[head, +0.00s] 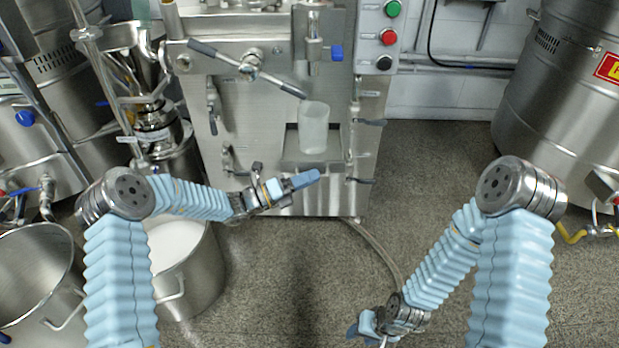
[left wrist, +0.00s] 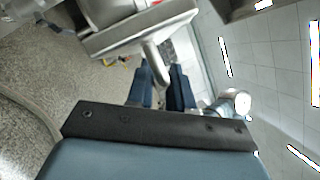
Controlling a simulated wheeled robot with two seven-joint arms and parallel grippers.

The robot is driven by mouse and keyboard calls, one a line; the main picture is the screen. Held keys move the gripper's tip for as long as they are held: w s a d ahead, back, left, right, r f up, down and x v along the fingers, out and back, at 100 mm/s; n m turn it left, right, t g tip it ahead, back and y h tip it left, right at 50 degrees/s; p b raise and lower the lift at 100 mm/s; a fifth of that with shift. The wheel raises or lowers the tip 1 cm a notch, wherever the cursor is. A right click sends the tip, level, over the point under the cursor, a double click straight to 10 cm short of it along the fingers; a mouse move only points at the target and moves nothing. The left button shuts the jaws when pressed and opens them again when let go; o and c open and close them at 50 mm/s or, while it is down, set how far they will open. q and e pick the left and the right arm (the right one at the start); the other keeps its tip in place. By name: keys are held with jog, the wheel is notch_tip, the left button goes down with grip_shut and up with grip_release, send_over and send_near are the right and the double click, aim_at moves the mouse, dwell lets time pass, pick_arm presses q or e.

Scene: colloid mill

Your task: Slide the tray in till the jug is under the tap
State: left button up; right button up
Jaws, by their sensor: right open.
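My left gripper (head: 307,180) is at the front of the tray. In the left wrist view the tray (left wrist: 135,32) is ahead, and its handle (left wrist: 157,72) runs between the two fingers, which look shut on it. My right gripper (head: 366,328) is open and empty, low over the floor.
The machine has a long lever (head: 220,55) and a button panel (head: 386,38) with green, red and black buttons. Steel pots (head: 195,275) stand at the left, and a large steel tank (head: 560,90) at the right.

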pick_arm(q)
jog(key=v, duration=1.3)
jog(key=shift+a, duration=0.3)
jog(key=shift+s+f, duration=0.1)
jog(key=s+d+f+m+g+y+p, duration=0.1)
jog(key=s+d+f+m+g+y, duration=0.25)
jog(key=s+f+m, duration=0.35)
jog(key=s+d+f+m+g+y+p, duration=0.1)
jog(key=s+d+f+m+g+y, duration=0.3)
jog(key=s+f, duration=0.45)
jog(key=s+a+f+m+y+p, duration=0.1)
jog(key=s+m, duration=0.4)
jog(key=m, duration=0.5)
jog(key=s+a+f+m+t+y, duration=0.1)
jog(key=s+a+m+y, duration=0.3)
jog(key=m, duration=0.7)
jog(key=shift+s+a+f+y+p, duration=0.35)
jog(key=shift+s+f+y, duration=0.55)
jog(key=shift+y, duration=0.35)
